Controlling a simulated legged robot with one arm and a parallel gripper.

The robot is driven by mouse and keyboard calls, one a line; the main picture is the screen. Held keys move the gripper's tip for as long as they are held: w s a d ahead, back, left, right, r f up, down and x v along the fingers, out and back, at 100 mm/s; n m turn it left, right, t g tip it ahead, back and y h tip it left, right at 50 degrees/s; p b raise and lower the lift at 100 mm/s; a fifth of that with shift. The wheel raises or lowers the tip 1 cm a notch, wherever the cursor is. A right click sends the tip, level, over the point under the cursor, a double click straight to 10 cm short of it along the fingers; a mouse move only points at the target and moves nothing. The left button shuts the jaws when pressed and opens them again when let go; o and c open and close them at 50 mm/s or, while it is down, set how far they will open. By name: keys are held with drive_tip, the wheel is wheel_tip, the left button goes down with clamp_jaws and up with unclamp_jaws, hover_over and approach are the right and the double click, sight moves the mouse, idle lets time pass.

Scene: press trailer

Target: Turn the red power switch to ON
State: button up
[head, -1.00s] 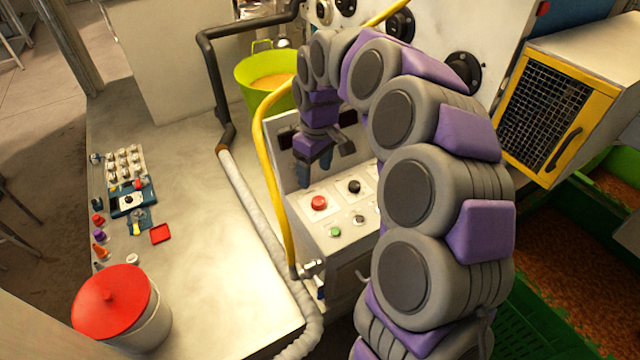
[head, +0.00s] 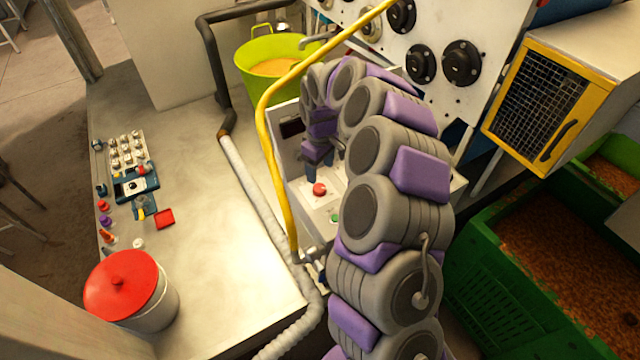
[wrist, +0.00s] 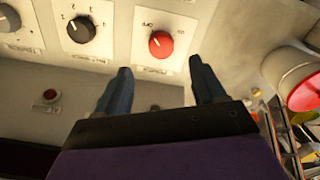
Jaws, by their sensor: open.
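The red power switch (wrist: 161,44) is a round red knob on a white plate in the wrist view, with small lettering including OFF around it. A pale mark shows on the knob, but I cannot tell for sure where it points. In the head view the red knob (head: 320,189) sits on top of the control box (head: 298,190). My gripper (wrist: 160,72) is open and empty. Its two dark blue fingers point at the switch, one to each side, with the knob just beyond the tips and apart from them. In the head view my gripper (head: 322,168) is partly hidden by my arm.
A black numbered knob (wrist: 82,29) and a grey knob (wrist: 8,18) sit left of the switch. A green button (head: 336,217) is near it. A yellow hose (head: 268,150) runs along the box's left side. A red-lidded bucket (head: 160,305) stands on the table (head: 220,270).

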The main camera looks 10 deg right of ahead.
sight(319, 187)
drive_tip(key=f, duration=0.6)
drive_tip(key=shift+a+f, duration=0.1)
drive_tip(key=shift+a, duration=0.15)
drive_tip(key=shift+d+f, duration=0.15)
drive_tip(key=shift+f, duration=0.65)
drive_tip(key=c, duration=1)
drive_tip(key=shift+c, duration=0.2)
